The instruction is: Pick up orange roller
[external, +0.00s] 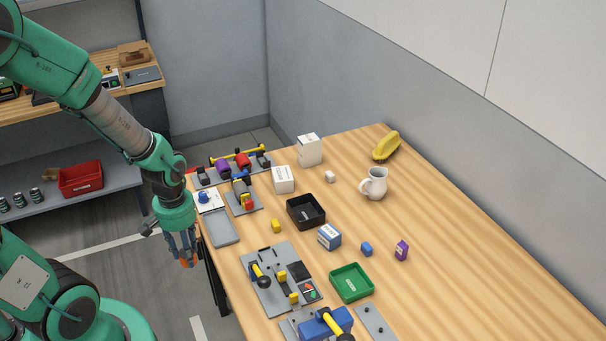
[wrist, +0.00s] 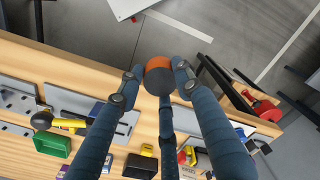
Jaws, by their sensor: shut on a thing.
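The orange roller (wrist: 157,64) is held between the fingertips of my gripper (wrist: 158,80) in the wrist view. Its orange side faces the top of that picture and a dark grey round end faces the camera. In the external view my gripper (external: 183,252) hangs beside the left edge of the table, over the floor. A small patch of the orange roller (external: 187,262) shows between the fingers there. The rest of it is hidden by the fingers.
The wooden table (external: 450,265) is right of my gripper. A grey tray (external: 222,228) lies near its left edge, with a fixture board (external: 268,295) closer to the camera. A black bin (external: 306,211) and green bin (external: 351,283) stand further in. The table's right side is largely clear.

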